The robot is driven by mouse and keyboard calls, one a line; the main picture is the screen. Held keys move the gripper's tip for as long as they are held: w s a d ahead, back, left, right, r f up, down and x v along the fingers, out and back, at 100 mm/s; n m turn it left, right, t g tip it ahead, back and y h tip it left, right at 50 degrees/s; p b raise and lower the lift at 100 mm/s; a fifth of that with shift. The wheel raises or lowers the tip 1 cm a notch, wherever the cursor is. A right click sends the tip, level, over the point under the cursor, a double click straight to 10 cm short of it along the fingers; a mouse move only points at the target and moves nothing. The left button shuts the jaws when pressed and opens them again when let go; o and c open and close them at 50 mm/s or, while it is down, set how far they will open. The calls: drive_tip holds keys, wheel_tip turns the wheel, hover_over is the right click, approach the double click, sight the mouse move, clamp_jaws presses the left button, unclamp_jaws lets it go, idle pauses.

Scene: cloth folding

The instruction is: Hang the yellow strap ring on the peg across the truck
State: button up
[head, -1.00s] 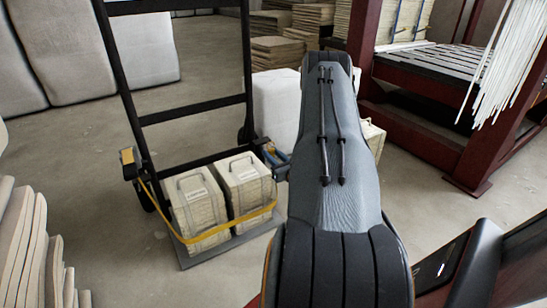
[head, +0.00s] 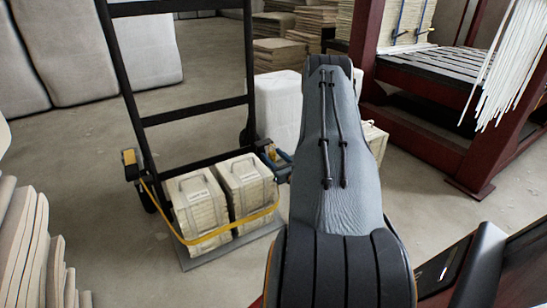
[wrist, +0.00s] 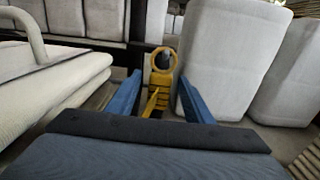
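The yellow strap (head: 228,231) runs from a yellow fitting (head: 130,160) on the left of the black hand truck (head: 195,112), across the front of the bales, to the right side. Its yellow ring (wrist: 163,60) stands upright in the wrist view, with something dark inside its hole. I cannot tell whether that is the peg. My gripper (wrist: 159,84) has blue fingers on either side of the ring's ribbed shank, with narrow gaps showing, so it looks open around it. In the head view, my gripper (head: 281,160) is by the truck's right side, partly hidden by my arm.
Two strapped bales (head: 220,200) stand on the truck's base plate. A white wrapped block (head: 279,105) is behind my gripper. A dark red rack (head: 425,130) stands to the right. Folded cloth stacks (head: 30,245) are at the left front. Floor is clear left of the truck.

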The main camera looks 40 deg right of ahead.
drive_tip(key=p+v, duration=0.3)
drive_tip(key=v, duration=0.4)
drive_tip(key=shift+s+p, duration=0.35)
drive_tip(key=shift+s, duration=0.05)
drive_tip(key=shift+a, duration=0.1)
